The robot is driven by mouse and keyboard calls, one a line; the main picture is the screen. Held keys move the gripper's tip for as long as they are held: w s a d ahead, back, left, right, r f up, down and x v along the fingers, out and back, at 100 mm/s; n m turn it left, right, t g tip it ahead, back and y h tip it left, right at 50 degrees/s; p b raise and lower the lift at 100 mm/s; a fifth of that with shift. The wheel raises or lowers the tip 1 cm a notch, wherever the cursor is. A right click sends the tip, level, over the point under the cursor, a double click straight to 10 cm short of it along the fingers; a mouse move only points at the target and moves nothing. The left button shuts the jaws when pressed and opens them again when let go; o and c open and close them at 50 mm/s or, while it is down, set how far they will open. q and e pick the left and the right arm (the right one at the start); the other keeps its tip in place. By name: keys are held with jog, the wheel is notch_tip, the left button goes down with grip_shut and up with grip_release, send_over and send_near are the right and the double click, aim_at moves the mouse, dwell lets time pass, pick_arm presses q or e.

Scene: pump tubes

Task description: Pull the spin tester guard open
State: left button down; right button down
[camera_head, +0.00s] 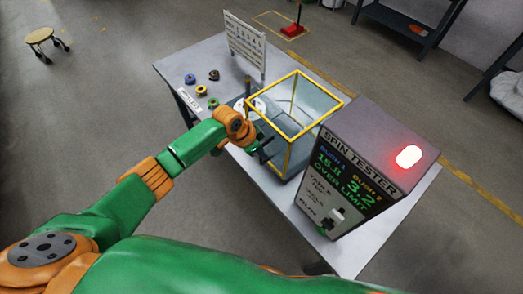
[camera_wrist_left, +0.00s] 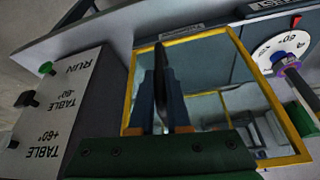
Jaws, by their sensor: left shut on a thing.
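The spin tester guard (camera_head: 320,86) is a clear box with a yellow frame on the table. Its yellow-framed panel (camera_wrist_left: 268,90) fills the middle of the left wrist view. My left gripper (camera_head: 264,150) is at the front side of the guard. In the left wrist view my left gripper (camera_wrist_left: 160,95) is shut on a dark upright handle (camera_wrist_left: 160,65) in front of the panel. The spin tester console (camera_head: 350,170) stands right of the guard, with a red lamp (camera_head: 408,156) lit and "OVER LIMIT" on its display. My right gripper is not in view.
A white dial disc (camera_wrist_left: 282,48) is beside the guard. Several small coloured rings (camera_head: 201,91) lie on the table's left part (camera_head: 175,68). A white board (camera_head: 244,45) stands at the back. A stool (camera_head: 42,38) is on the floor far left.

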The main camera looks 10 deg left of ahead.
pick_arm(q)
jog(key=shift+w+r, duration=0.1)
jog(key=c, duration=0.9)
grip_release()
jog(key=v, duration=0.7)
jog(key=shift+p, duration=0.3)
